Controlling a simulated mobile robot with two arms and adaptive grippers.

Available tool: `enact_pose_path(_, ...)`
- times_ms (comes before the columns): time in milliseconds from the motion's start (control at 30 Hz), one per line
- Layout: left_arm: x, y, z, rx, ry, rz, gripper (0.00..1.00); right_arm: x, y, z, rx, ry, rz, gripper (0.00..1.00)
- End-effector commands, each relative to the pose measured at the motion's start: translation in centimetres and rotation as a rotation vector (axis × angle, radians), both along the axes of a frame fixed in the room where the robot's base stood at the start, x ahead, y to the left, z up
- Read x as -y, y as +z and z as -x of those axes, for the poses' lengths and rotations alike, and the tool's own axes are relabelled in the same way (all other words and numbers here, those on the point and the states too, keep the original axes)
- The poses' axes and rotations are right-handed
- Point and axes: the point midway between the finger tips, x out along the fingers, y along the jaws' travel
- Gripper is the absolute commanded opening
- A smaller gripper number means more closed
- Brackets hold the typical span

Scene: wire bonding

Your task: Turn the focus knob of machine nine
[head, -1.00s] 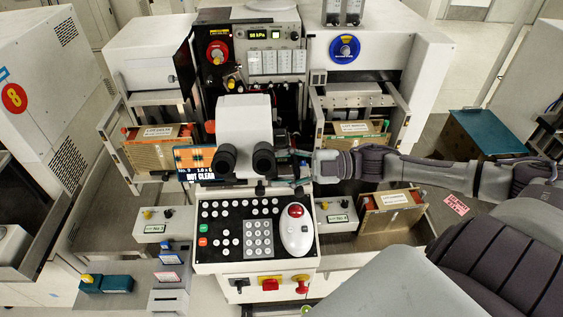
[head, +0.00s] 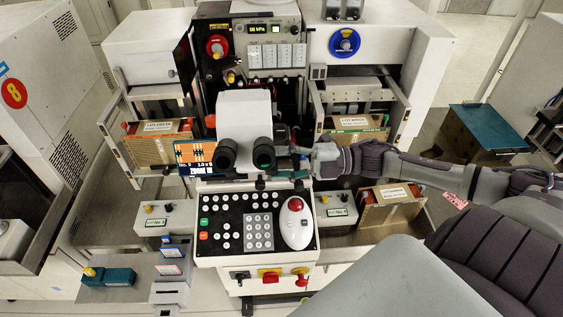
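The bonding machine in the middle has a white microscope head (head: 243,117) with two black eyepieces (head: 246,153). A dark part (head: 281,134) shows on the right side of this head; I cannot make out for sure whether it is the focus knob. My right arm comes in from the right, and its gripper (head: 298,162) is just right of the eyepieces, at the side of the microscope. The fingers are small and dark against the machine, so their opening and any contact are unclear. A small screen (head: 195,157) left of the eyepieces shows an orange and black pattern. My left gripper is out of view.
Below is a control panel (head: 230,252) with buttons, a keypad and a white trackball unit (head: 296,225). Magazines stand on both sides (head: 167,146) (head: 352,145), and another lies at lower right (head: 390,210).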

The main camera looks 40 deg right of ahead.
Motion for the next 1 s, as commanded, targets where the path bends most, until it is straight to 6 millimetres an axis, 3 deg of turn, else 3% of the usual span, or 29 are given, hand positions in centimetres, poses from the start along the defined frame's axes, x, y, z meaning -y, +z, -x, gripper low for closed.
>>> enact_pose_path(167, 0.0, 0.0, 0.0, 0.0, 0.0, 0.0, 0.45, 0.0, 0.0, 0.0, -0.001, 0.001, 0.0, 0.16)
enact_pose_path(200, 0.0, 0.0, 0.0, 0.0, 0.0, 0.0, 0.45, 0.0, 0.0, 0.0, -0.002, 0.001, 0.0, 0.54)
enact_pose_path(333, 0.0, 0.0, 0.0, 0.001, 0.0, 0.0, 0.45, 0.0, 0.0, 0.0, -0.002, 0.001, 0.0, 0.76)
enact_pose_path(733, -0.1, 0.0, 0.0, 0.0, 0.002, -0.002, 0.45, 0.4, -0.1, 0.3, -0.005, 0.0, -0.001, 0.76)
enact_pose_path(1000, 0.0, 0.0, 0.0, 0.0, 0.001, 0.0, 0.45, 3.5, -0.3, 2.3, -0.011, -0.001, 0.0, 0.76)
